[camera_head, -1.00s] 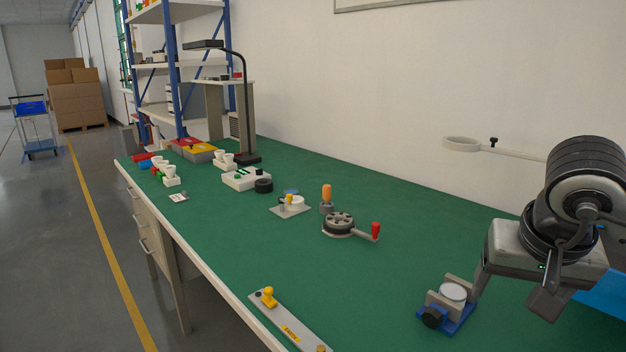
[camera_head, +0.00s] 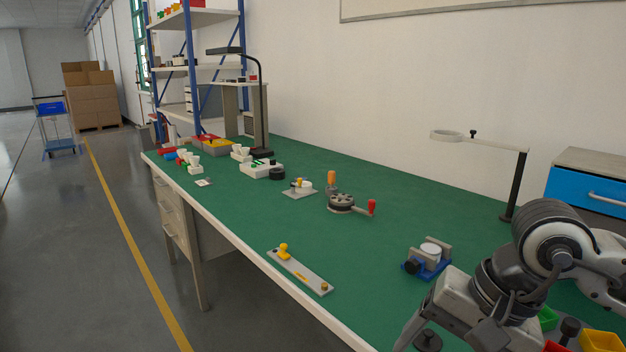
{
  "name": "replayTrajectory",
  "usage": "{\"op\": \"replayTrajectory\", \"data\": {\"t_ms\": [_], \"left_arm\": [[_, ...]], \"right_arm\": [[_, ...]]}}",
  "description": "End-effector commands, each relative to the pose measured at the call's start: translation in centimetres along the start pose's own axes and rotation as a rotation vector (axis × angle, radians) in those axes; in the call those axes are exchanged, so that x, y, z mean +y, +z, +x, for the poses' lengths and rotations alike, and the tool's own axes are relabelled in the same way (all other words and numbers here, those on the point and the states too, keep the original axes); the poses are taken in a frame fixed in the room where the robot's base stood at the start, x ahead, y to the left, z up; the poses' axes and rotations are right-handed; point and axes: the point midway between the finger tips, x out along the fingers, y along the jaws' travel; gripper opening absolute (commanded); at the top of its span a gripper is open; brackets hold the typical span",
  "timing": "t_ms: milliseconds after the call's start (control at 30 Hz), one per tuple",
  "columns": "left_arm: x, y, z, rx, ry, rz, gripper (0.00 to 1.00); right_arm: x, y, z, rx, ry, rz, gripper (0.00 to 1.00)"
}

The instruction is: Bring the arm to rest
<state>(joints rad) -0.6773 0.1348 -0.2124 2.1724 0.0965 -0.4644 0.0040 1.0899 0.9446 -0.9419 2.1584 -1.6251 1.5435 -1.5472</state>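My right arm comes in from the lower right. Its grey gripper (camera_head: 446,335) hangs over the near right part of the green bench (camera_head: 350,255), fingers spread apart and cut off by the bottom edge. I see nothing held between them; a black knob (camera_head: 428,340) shows between the fingers, seemingly beyond or below them. A blue vise-like fixture (camera_head: 428,268) with a white round piece (camera_head: 431,249) stands on the bench, apart from the gripper. My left gripper is not in view.
A metal strip with a yellow knob (camera_head: 284,251) lies near the front edge. A crank wheel (camera_head: 341,203) stands mid-bench. A ring on a stand (camera_head: 447,136) and blue drawer unit (camera_head: 588,188) are behind. Coloured bins (camera_head: 600,341) lie beneath my arm.

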Motion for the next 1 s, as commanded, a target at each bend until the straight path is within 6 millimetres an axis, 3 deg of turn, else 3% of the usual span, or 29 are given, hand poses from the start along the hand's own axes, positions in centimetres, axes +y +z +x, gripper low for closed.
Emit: {"op": "replayTrajectory", "data": {"t_ms": [167, 233, 333, 400, 467, 533, 600, 633, 700, 800, 900, 1000], "left_arm": [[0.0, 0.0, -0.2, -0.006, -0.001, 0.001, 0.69], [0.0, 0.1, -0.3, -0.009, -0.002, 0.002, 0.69], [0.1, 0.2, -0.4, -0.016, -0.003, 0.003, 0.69], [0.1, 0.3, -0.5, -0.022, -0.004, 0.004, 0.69], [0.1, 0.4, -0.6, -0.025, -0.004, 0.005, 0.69], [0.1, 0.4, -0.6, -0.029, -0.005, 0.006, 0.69], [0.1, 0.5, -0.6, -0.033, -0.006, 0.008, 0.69], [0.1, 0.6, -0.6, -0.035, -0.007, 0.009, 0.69], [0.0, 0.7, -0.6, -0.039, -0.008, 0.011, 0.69], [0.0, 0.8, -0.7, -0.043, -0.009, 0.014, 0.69], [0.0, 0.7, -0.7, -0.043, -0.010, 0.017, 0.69], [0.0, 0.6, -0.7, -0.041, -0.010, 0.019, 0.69]], "right_arm": [[-4.6, 7.7, 2.8, -0.418, -0.211, 0.244, 0.73], [-7.3, 11.4, 2.4, -0.686, -0.311, 0.444, 0.73], [-10.9, 14.2, 0.1, -1.108, -0.416, 0.810, 0.73], [-12.7, 13.9, -1.7, -1.406, -0.450, 1.099, 0.73], [-13.5, 12.2, -2.7, -1.663, -0.453, 1.364, 0.73], [-13.4, 9.1, -2.8, -1.961, -0.430, 1.687, 0.73], [-11.9, 5.6, -1.2, -2.257, -0.376, 2.020, 0.73], [-10.8, 4.1, 0.0, 2.242, 0.323, -2.036, 0.73], [-7.5, 1.5, 3.5, 1.919, 0.179, -1.791, 0.73], [-2.4, 0.3, 9.0, 1.548, 0.050, -1.475, 0.73], [2.5, 1.2, 13.8, 1.258, -0.025, -1.206, 0.73], [6.3, 3.2, 17.3, 1.046, -0.065, -0.997, 0.73]]}}
